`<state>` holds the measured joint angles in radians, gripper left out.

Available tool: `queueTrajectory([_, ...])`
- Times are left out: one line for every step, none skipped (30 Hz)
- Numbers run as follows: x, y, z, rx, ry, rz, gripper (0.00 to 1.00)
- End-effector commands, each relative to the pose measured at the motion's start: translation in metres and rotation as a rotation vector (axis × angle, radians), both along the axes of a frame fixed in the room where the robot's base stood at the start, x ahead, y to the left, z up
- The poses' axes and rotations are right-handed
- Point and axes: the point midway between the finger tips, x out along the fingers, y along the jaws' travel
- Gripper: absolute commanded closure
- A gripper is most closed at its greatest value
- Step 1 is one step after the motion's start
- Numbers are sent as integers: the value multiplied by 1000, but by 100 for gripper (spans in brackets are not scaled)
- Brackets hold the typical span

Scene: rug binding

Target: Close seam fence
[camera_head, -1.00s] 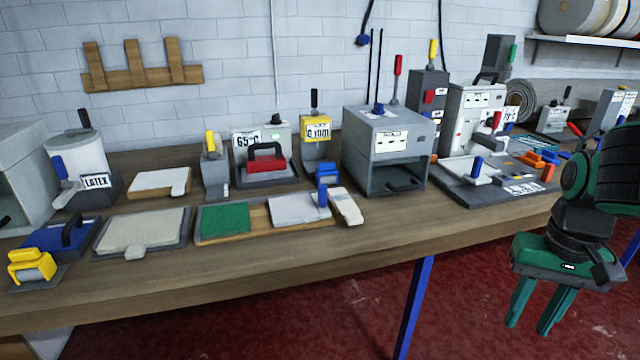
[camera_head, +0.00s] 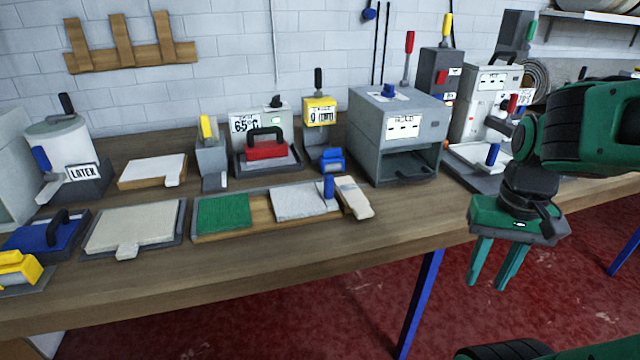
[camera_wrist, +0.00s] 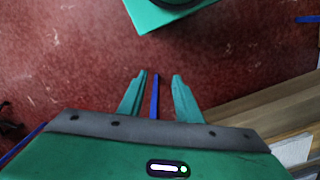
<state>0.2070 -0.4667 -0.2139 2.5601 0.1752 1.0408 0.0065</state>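No part is labelled as the seam fence, so I cannot tell for sure which one it is. A shallow tray (camera_head: 263,233) on the bench holds a green pad (camera_head: 223,211) and a pale grey plate (camera_head: 297,203) with an upright blue handle (camera_head: 328,187). A pale bar (camera_head: 355,198) lies at the tray's right end, beside the plate. A second pale plate with a blue handle (camera_head: 493,154) sits farther right, partly behind my arm. My gripper (camera_head: 487,285) hangs fingers-down in front of the bench edge, over the red floor. Its fingers are apart and empty, also in the wrist view (camera_wrist: 160,75).
A grey box with an open front (camera_head: 395,135) stands behind the tray's right end. The wooden bench (camera_head: 200,270) has a clear front strip. A blue leg (camera_head: 420,300) stands below it.

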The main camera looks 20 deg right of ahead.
Motion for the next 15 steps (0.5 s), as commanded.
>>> queueTrajectory([0,0,0,0,0,0,69])
queueTrajectory([0,0,0,0,0,0,69])
queueTrajectory([0,0,0,0,0,0,69])
queueTrajectory([0,0,0,0,0,0,64])
queueTrajectory([1,0,0,-1,-1,1,62])
queueTrajectory([-6,0,5,-2,-12,5,62])
queueTrajectory([-5,0,7,-6,-20,11,62])
queueTrajectory([0,-1,10,-11,-25,19,62])
queueTrajectory([11,-1,14,-22,-33,35,62])
queueTrajectory([22,-1,17,-32,-42,51,62])
queueTrajectory([36,-1,22,-44,-54,70,62])
queueTrajectory([58,1,28,-59,-71,99,62])
queueTrajectory([77,4,33,-72,-89,127,62])
queueTrajectory([97,8,39,-84,-107,156,62])
queueTrajectory([125,16,46,-99,-135,199,62])
